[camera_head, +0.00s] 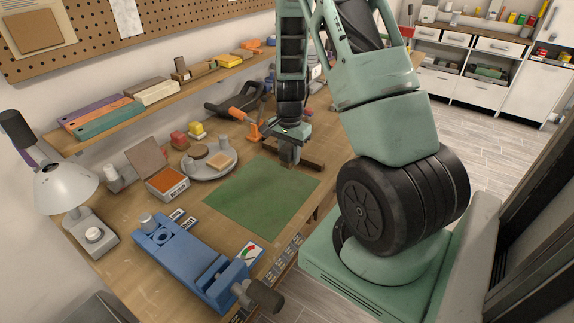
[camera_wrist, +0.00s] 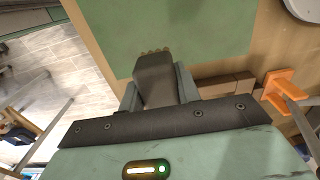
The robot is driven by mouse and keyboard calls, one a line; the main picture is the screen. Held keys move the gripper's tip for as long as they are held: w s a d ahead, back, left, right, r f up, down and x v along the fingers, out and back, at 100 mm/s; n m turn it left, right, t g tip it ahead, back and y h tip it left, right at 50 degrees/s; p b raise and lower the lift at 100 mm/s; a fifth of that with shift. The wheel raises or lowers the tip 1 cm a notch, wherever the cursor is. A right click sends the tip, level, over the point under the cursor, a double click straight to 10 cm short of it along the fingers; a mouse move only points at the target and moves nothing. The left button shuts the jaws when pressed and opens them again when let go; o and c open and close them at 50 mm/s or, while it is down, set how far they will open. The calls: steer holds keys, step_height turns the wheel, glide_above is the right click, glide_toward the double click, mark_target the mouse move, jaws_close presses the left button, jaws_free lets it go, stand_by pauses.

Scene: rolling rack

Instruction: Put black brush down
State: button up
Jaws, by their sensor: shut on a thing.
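The black brush (camera_wrist: 155,78) shows in the wrist view as a dark grey block with a tuft of short brown bristles at its far end. My gripper (camera_wrist: 158,92) is shut on it, with one finger on each side. In the head view my gripper (camera_head: 290,152) hangs over the far edge of the green mat (camera_head: 262,198) on the workbench. The mat also shows beyond the brush in the wrist view (camera_wrist: 200,30). I cannot tell whether the brush touches the mat.
A brown bar (camera_head: 312,163) lies just beside my gripper, and an orange clamp (camera_head: 254,131) is close to its left. A round grey tray (camera_head: 210,160) and a blue vise (camera_head: 190,258) stand left of and in front of the mat. Most of the mat is clear.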

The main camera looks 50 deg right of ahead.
mark_target(289, 176)
steer(key=shift+f+p, duration=0.45)
steer(key=shift+f, duration=2)
steer(key=shift+f, duration=0.2)
steer(key=o, duration=0.9)
steer(key=shift+o, duration=0.2)
steer(key=shift+r, duration=0.15)
